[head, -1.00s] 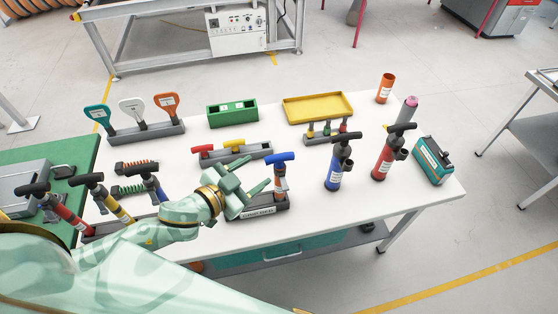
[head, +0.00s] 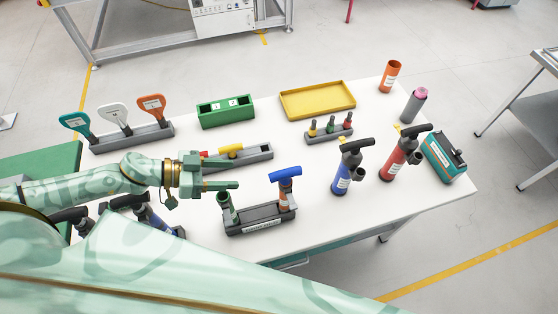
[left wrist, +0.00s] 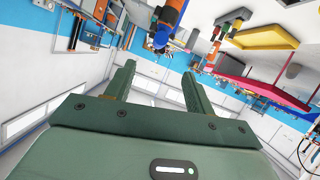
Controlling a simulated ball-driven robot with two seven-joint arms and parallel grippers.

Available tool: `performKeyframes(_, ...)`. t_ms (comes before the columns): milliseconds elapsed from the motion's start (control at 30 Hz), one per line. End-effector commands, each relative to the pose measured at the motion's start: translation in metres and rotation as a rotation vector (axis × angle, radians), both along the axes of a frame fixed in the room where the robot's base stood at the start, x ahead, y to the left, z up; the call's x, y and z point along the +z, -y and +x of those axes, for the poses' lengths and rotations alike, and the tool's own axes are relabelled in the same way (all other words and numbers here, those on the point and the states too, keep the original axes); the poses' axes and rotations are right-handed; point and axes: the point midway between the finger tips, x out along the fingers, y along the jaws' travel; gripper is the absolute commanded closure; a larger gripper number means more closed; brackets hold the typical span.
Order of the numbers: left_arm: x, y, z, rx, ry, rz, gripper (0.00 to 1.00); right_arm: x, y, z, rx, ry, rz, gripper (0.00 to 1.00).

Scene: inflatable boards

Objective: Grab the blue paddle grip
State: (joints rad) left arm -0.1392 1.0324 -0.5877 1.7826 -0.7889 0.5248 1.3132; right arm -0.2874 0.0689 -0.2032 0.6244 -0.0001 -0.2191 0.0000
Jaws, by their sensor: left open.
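The blue T-shaped grip (head: 286,174) sits on top of a short orange-red shaft, upright at the right end of a dark labelled stand (head: 262,227). A dark green tube (head: 227,207) stands at the stand's left end. My left gripper (head: 228,183) is left of the blue grip, open and empty, its fingers pointing right with a clear gap to the grip. In the left wrist view, the spread fingers (left wrist: 158,90) hold nothing. What looks like the blue grip (left wrist: 160,40) shows beyond them near the top. My right gripper is not in view.
Behind are a grey rack (head: 255,155) with red and yellow grips, a green box (head: 225,111) and a yellow tray (head: 317,100). A blue pump (head: 345,170) and a red pump (head: 402,156) stand to the right. My arm covers the table's front left.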

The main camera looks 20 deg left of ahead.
Motion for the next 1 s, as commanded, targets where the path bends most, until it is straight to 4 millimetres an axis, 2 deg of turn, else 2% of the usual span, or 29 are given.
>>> performKeyframes(167,-0.005,0.013,0.008,-0.001,-0.004,-0.005,0.46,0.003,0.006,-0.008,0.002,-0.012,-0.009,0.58)
performKeyframes(333,-0.019,0.047,0.029,-0.002,-0.002,-0.004,0.46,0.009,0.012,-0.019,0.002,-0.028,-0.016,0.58)
performKeyframes(500,-0.034,0.075,0.045,-0.001,-0.003,-0.004,0.46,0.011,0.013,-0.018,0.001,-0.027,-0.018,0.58)
performKeyframes(767,-0.044,0.095,0.056,-0.002,-0.002,-0.002,0.46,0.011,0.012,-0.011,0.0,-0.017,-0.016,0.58)
performKeyframes(1000,-0.059,0.125,0.074,-0.001,-0.003,-0.001,0.46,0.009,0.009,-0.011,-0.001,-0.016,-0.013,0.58)
